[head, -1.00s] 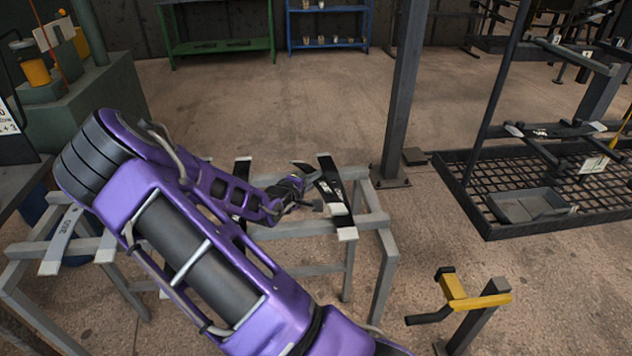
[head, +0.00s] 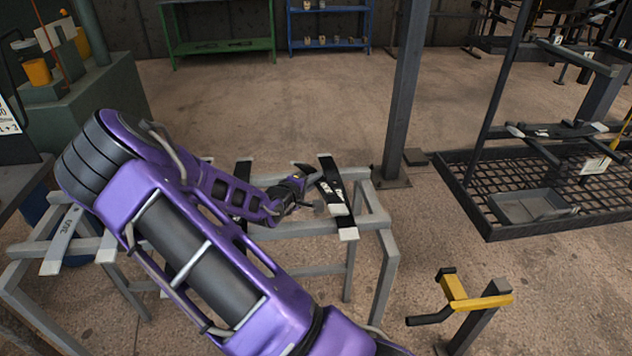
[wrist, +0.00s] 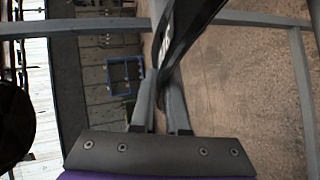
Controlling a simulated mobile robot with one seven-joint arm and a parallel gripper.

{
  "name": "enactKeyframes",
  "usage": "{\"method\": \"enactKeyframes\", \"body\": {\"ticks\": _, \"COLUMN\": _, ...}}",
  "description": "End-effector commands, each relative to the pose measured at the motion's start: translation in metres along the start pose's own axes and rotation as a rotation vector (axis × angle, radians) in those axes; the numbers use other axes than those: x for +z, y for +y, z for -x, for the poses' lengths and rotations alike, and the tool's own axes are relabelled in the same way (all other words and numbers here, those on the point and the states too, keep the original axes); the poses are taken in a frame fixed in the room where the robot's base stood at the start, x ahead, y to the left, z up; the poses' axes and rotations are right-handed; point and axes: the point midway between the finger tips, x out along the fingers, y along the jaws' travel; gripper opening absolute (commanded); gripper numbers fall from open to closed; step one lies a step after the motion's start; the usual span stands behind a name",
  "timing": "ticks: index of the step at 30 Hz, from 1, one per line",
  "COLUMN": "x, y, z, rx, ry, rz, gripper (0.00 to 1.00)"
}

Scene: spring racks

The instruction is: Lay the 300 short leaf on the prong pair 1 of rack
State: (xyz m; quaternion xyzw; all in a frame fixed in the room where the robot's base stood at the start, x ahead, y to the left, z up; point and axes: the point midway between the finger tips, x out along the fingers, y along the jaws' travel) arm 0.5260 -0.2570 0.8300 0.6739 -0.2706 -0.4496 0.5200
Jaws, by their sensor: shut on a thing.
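My gripper (head: 314,203) is over the right part of a grey trestle frame (head: 375,221). It is shut on a dark leaf (head: 334,192) with pale ends and white marks, too small to read surely. In the wrist view the dark leaf (wrist: 187,35) runs up and right from between my fingers (wrist: 160,105). I cannot tell whether it still touches the trestle. The rack (head: 486,130) stands at the right, with prongs at two heights and a dark leaf (head: 560,130) across the lower ones. I cannot tell which pair is numbered 1.
A pale-ended grey leaf (head: 65,238) lies on the trestle's left end. A grey post (head: 401,100) stands between trestle and rack. A grey tray (head: 530,206) sits on the rack's mesh base. A yellow-topped stand (head: 475,302) is front right. Floor behind the trestle is clear.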

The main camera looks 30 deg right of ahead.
Motion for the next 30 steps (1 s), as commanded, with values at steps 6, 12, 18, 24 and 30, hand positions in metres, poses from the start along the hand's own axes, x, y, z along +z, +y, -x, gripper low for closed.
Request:
{"method": "enactKeyframes", "body": {"ticks": 6, "x": 0.000, "y": 0.007, "z": 0.008, "rx": -0.021, "ry": -0.001, "rz": 0.006, "gripper": 0.00}}
{"method": "enactKeyframes", "body": {"ticks": 12, "x": -0.004, "y": 0.047, "z": 0.020, "rx": -0.015, "ry": 0.001, "rz": 0.002, "gripper": 0.00}}
{"method": "enactKeyframes", "body": {"ticks": 18, "x": -0.005, "y": 0.078, "z": 0.030, "rx": -0.013, "ry": 0.000, "rz": 0.001, "gripper": 0.00}}
{"method": "enactKeyframes", "body": {"ticks": 24, "x": -0.006, "y": 0.090, "z": 0.034, "rx": -0.012, "ry": 0.000, "rz": 0.001, "gripper": 0.00}}
{"method": "enactKeyframes", "body": {"ticks": 30, "x": -0.005, "y": 0.091, "z": 0.033, "rx": -0.011, "ry": 0.000, "rz": 0.001, "gripper": 0.00}}
